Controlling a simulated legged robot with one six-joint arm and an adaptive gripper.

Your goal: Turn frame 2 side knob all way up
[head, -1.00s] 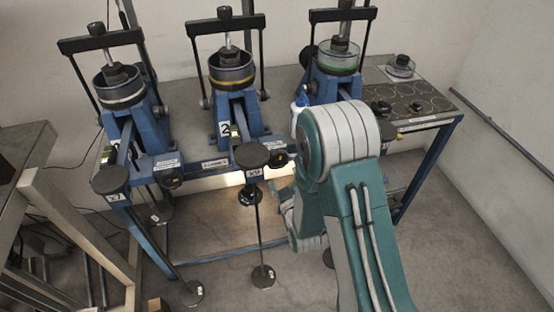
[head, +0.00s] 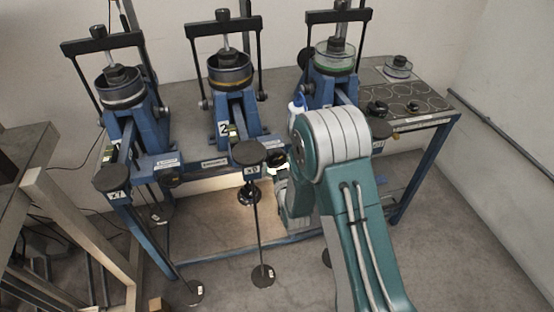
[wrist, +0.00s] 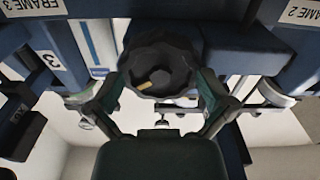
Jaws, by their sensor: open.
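In the head view, frame 2 (head: 229,108) is the middle blue lever frame, with a white "2" tag and a yellow-striped cup. Its dark side knob (head: 277,159) is on the blue front rail, right of the frame. The wrist view shows a black scalloped knob (wrist: 157,62) with a small yellow mark at its edge. It lies between the two green fingers of my gripper (wrist: 158,92), which are spread on both sides of it. I cannot tell if they touch it. In the head view, my gripper is mostly hidden by my arm.
A hanging rod with a black top disc (head: 248,153) stands just left of the knob. Frame 1 (head: 128,112) is to the left and frame 3 (head: 333,85) to the right, partly behind my arm.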

